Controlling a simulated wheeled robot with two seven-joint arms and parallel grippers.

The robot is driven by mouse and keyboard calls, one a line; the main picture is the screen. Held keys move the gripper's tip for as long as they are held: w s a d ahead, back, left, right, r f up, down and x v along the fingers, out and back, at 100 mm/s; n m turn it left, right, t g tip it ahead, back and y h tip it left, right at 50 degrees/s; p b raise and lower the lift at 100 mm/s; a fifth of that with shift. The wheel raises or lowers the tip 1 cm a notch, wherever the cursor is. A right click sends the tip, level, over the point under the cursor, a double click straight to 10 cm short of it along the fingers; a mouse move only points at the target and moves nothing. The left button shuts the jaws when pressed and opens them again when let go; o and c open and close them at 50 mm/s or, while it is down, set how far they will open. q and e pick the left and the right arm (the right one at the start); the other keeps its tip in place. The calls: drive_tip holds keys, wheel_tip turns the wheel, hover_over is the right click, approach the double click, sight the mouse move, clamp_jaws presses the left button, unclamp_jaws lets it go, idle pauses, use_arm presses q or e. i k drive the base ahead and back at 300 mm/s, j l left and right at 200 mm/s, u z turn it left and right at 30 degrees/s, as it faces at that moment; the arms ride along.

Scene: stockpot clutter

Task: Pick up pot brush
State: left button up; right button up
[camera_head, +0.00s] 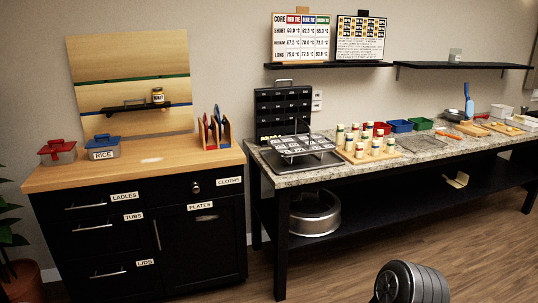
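I cannot make out a pot brush for certain. A slim upright blue tool (468,100) stands toward the back right of the stone-topped counter (300,175); it is too small to tell whether it is a brush. Neither of my grippers is in view. A dark ribbed round part shows at the bottom right, and no gripper fingers are visible on it.
A wood-topped cabinet (140,180) with labelled drawers stands at left, holding red (57,151) and blue (102,147) lidded pots. Jars (376,147), a blue bin (399,126) and a green bin (421,124) crowd the counter. A large metal pot (314,215) sits below. The floor in front is open.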

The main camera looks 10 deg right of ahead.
sight(439, 133)
drive_tip(key=i+l+z, duration=0.1)
drive_tip(key=i+z, duration=0.6)
drive_tip(key=i, duration=0.15)
drive_tip(key=i+j+z, duration=0.15)
drive_tip(key=i+z, duration=0.2)
drive_tip(key=i+l, duration=0.25)
drive_tip(key=i, duration=0.15)
drive_tip(key=i+l+z, duration=0.15)
drive_tip(key=i+l, duration=0.35)
drive_tip(key=i, duration=0.3)
drive_tip(key=i+l, duration=0.15)
drive_tip(key=l, duration=0.15)
drive_tip(key=i+l, duration=0.1)
drive_tip(key=l, duration=0.25)
drive_tip(key=i+l, duration=0.15)
drive_tip(key=l, duration=0.15)
drive_tip(key=i+l, duration=0.1)
drive_tip(key=l, duration=0.25)
